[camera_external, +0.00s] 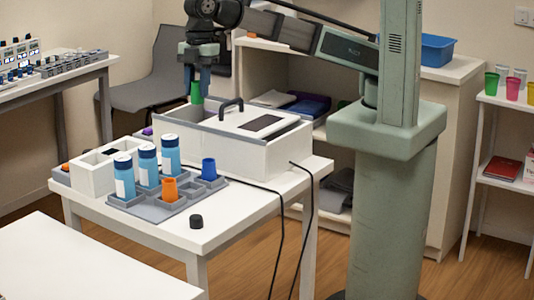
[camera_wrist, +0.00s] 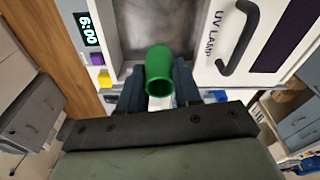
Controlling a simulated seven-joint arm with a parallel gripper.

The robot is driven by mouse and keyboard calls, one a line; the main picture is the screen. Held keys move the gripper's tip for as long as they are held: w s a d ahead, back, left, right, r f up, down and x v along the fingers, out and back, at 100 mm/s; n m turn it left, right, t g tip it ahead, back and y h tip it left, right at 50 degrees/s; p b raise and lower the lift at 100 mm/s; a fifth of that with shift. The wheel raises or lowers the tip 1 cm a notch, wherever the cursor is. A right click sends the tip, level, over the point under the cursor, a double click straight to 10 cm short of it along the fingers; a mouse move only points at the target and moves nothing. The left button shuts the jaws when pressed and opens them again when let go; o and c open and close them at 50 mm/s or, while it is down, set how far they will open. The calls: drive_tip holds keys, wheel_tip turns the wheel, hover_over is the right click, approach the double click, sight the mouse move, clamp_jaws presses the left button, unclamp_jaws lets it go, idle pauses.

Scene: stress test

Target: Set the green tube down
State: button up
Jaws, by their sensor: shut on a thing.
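The green tube (camera_external: 196,92) is held between the two fingers of my gripper (camera_external: 197,84), above the open left part of a white box (camera_external: 256,150). In the wrist view the tube (camera_wrist: 160,66) sits between the fingers of my gripper (camera_wrist: 158,88), with its open rim toward the camera. The dark grey interior of the box (camera_wrist: 150,25) shows beyond it. The tube's far end appears free of the floor in the external view, but its exact height is hard to tell.
A lid with a black handle (camera_external: 231,107) covers the box's right part; it reads "UV LAMP" in the wrist view. A grey rack (camera_external: 168,196) with blue bottles (camera_external: 147,165), an orange cup (camera_external: 169,189) and a blue cup (camera_external: 209,168) stands in front. A black cap (camera_external: 196,221) lies nearby.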

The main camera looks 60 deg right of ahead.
drive_tip(key=s+a+f, duration=0.1)
drive_tip(key=s+a, duration=0.7)
drive_tip(key=a, duration=0.3)
drive_tip(key=s+a+f, duration=0.1)
drive_tip(key=s+a, duration=0.8)
drive_tip(key=a, duration=0.3)
drive_tip(key=shift+n, duration=0.4)
drive_tip(key=shift+w+d+f, duration=0.1)
drive_tip(key=shift+w+f, duration=0.05)
drive_tip(key=shift+f, duration=2.15)
drive_tip(key=shift+w+d+f, duration=0.1)
drive_tip(key=shift+f, duration=2.15)
drive_tip(key=o, duration=1)
drive_tip(key=shift+f, duration=0.15)
drive_tip(key=r, duration=0.4)
drive_tip(key=d+r, duration=0.1)
drive_tip(key=r, duration=0.7)
drive_tip(key=shift+w+d+r, duration=0.15)
drive_tip(key=shift+w+d, duration=0.05)
